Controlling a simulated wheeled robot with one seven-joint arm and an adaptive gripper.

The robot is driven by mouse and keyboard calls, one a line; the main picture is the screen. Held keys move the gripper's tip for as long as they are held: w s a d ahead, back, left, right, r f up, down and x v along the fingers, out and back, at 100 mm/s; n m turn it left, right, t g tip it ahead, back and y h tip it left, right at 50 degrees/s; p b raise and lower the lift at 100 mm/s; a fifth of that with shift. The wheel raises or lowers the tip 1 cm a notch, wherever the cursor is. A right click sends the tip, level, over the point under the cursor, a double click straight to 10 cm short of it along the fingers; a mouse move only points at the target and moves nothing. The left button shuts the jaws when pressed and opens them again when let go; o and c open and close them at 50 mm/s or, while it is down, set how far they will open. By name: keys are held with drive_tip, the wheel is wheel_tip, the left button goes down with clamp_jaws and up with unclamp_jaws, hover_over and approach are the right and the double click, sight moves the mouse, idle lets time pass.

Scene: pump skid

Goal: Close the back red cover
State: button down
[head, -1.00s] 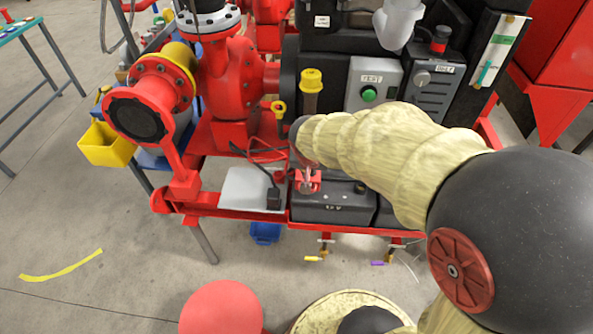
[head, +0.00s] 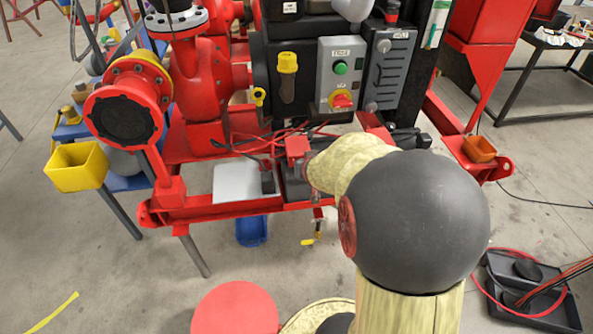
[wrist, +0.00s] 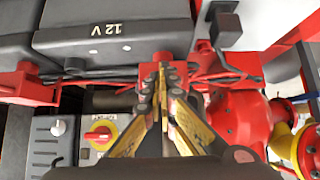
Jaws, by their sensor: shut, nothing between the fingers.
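The black 12 V battery (wrist: 115,38) fills the upper left of the wrist view, its label upside down. A red cover (wrist: 179,72) shows at its near edge, right at my fingertips; I cannot tell whether they touch. In the head view a red cover (head: 297,147) stands up above the battery (head: 294,188), beside the end of my arm. The pictures do not settle whether this is the back one. My gripper (wrist: 165,70) is shut and empty in the wrist view. In the head view my own arm hides most of it and much of the battery.
Red and black cables (head: 262,143) run behind the battery. A pale plate (head: 238,182) lies to its left on the red skid frame (head: 225,207). Behind stands a grey control box (head: 341,75) with a green button and a red-yellow switch. A red pump (head: 205,85) is at left.

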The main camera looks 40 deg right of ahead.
drive_tip(key=shift+s+a+f, duration=0.1)
drive_tip(key=shift+f, duration=0.15)
idle(0.4)
